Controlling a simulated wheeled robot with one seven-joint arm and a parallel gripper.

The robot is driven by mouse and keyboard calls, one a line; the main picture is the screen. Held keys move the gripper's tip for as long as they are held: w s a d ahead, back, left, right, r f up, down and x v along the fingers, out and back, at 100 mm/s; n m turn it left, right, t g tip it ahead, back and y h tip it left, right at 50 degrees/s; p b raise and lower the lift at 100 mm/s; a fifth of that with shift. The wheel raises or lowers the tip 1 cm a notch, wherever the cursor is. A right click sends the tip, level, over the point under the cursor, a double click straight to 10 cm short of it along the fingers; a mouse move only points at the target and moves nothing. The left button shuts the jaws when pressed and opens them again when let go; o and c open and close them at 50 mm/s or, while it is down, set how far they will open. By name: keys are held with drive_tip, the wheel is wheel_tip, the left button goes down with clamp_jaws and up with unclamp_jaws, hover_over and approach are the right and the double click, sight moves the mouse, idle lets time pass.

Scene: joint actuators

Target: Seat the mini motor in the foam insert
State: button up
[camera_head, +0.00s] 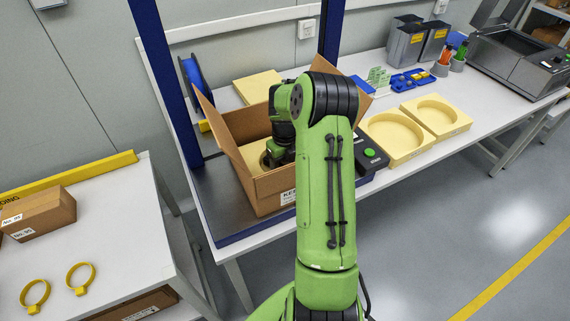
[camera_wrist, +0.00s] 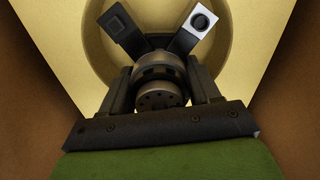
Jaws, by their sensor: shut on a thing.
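In the wrist view my gripper (camera_wrist: 160,85) is shut on the mini motor (camera_wrist: 162,75), a dark grey cylinder with a ring of holes in its near face. Two arms stick out from its far side, one dark and one with a pale face and round socket. Behind it is the cream foam insert (camera_wrist: 70,50) with a round recess; the motor shows over this recess. I cannot tell whether it touches the recess floor. In the head view the foam insert (camera_head: 250,156) shows a little inside the open cardboard box (camera_head: 275,190). My arm hides the motor there.
Two more cream foam pieces (camera_head: 393,140) (camera_head: 437,115) with round recesses lie on the bench right of the box. A black device with a green button (camera_head: 370,153) stands close to the box. Box flaps stand up around my wrist. A blue post (camera_head: 165,80) rises at the left.

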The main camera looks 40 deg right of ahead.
drive_tip(key=shift+f, duration=0.2)
drive_tip(key=o, duration=1.1)
wheel_tip(320, 180, up, 16)
drive_tip(key=p, duration=0.2)
drive_tip(key=shift+p, duration=0.4)
